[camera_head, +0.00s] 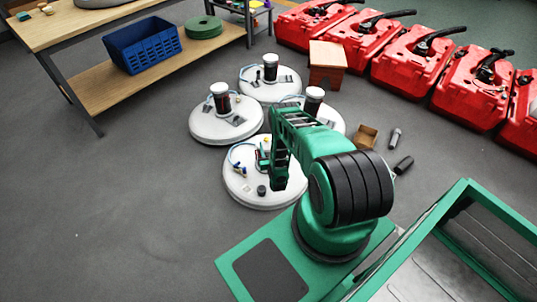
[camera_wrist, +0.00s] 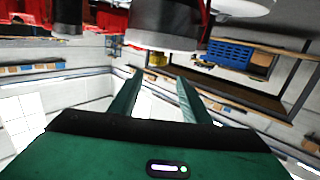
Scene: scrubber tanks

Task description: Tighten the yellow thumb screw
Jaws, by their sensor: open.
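A small yellow piece, likely the yellow thumb screw (camera_head: 267,139), shows in the head view at the far edge of the nearest round white tank lid (camera_head: 262,198). In the wrist view a yellow piece (camera_wrist: 157,60) shows just past and between my fingertips, below a dark cylinder with a pale rim (camera_wrist: 165,20). My gripper (camera_head: 263,158) is over the nearest lid, beside my arm, which covers part of that lid. In the wrist view my gripper (camera_wrist: 160,82) has its two green fingers apart with nothing between them. Whether they touch the yellow piece cannot be told.
More white lids (camera_head: 226,122) with black cylinders stand close behind. A workbench with a blue crate (camera_head: 146,45) is at upper left. The left floor is clear.

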